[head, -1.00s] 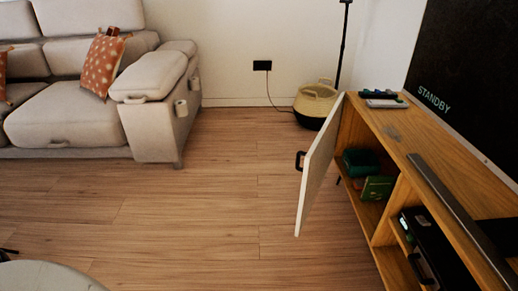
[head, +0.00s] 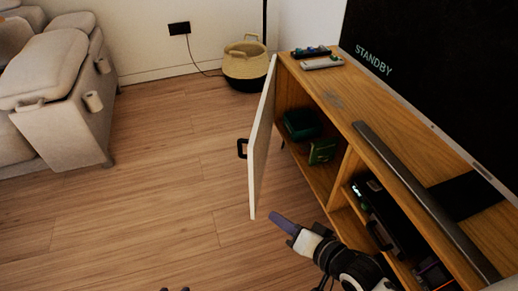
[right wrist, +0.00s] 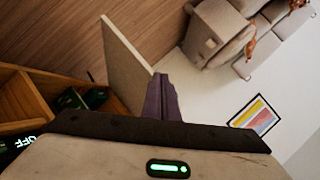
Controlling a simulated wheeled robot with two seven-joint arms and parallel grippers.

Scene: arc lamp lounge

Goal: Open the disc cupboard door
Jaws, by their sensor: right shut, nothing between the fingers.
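The cupboard door (head: 262,145) is a white panel standing wide open, swung out from the wooden cabinet's far end, with a black handle (head: 242,148) on its outer face. The open compartment shows green boxes (head: 304,124). My right gripper (head: 283,222) is shut and empty, near the door's lower free corner on the compartment side. In the right wrist view its purple fingers (right wrist: 163,98) overlap the door (right wrist: 128,65); I cannot tell whether they touch. Small dark tips at the head view's bottom edge may be my left gripper (head: 175,289); its jaws cannot be read.
The wooden cabinet (head: 345,105) carries remotes (head: 315,57) and a soundbar (head: 420,195) below a screen (head: 430,80). A basket (head: 248,65) stands beyond the door. A sofa (head: 60,90) is at the left. The floor (head: 170,180) left of the door is clear.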

